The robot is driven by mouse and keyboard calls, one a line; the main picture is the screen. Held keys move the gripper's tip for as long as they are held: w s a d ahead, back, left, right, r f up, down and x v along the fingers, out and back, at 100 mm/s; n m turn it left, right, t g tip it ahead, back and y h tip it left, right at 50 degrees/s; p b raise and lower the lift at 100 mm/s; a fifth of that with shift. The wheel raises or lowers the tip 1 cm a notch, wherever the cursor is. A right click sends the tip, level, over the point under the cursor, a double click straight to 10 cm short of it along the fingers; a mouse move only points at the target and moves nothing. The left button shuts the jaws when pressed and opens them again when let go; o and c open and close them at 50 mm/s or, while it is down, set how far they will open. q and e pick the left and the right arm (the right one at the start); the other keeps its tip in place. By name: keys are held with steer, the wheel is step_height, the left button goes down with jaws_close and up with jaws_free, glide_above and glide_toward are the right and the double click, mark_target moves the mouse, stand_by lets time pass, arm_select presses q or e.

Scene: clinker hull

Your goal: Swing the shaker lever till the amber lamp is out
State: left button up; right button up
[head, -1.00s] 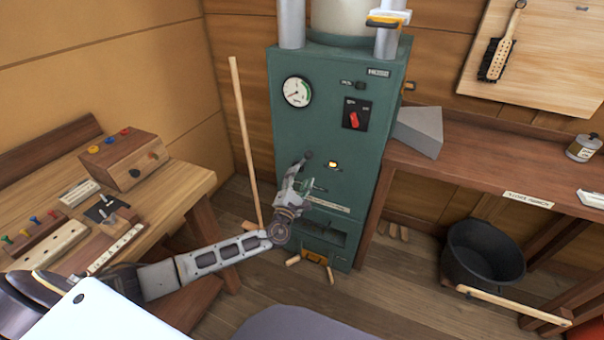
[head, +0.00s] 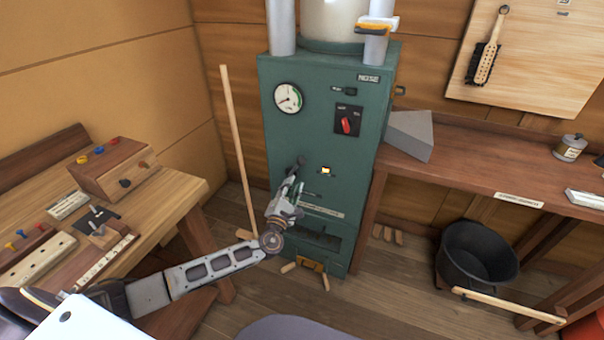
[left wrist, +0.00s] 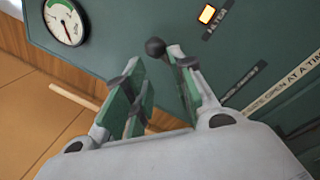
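The shaker lever ends in a dark ball knob (head: 300,160) on the front of the green cabinet (head: 320,120). In the left wrist view the knob (left wrist: 155,47) shows at the fingertips, beside the right-hand finger; most of its shaft is hidden and I cannot tell whether they touch. My left gripper (head: 293,182) is in front of the cabinet, just below the knob. Its fingers (left wrist: 152,66) are apart with green pads and nothing is clamped between them. The amber lamp (head: 326,170) is lit, and it glows in the left wrist view (left wrist: 207,14). My right gripper is out of view.
A round gauge (head: 289,97) and a red switch (head: 346,124) are higher on the cabinet. A wooden pole (head: 238,150) leans left of it. A workbench (head: 170,190) stands at left. A shelf (head: 470,180) and black bucket (head: 478,262) are at right.

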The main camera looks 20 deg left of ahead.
arm_select(q)
steer(key=shift+f+n+g+b, duration=0.3)
steer(key=shift+f+n, duration=0.3)
steer(key=shift+n, duration=0.3)
jaws_close()
steer(key=shift+s+d+r+n+g+h+b, duration=0.3)
steer(key=shift+s+d+n+g+h+b, duration=0.5)
steer(key=shift+n, duration=2.1)
steer(key=shift+s+d+r+n+g+h+b, duration=0.1)
steer(key=shift+s+d+r+n+h+b, duration=0.35)
steer(key=shift+n+h+b, duration=1.65)
steer(key=shift+s+d+r+n+g+b, duration=0.25)
steer(key=shift+s+n, duration=0.6)
steer(key=shift+n, duration=2.85)
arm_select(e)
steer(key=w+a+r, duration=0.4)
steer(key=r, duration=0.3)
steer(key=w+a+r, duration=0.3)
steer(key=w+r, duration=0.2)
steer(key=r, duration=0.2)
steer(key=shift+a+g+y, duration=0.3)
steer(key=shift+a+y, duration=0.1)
arm_select(q)
steer(key=shift+d+f, duration=0.1)
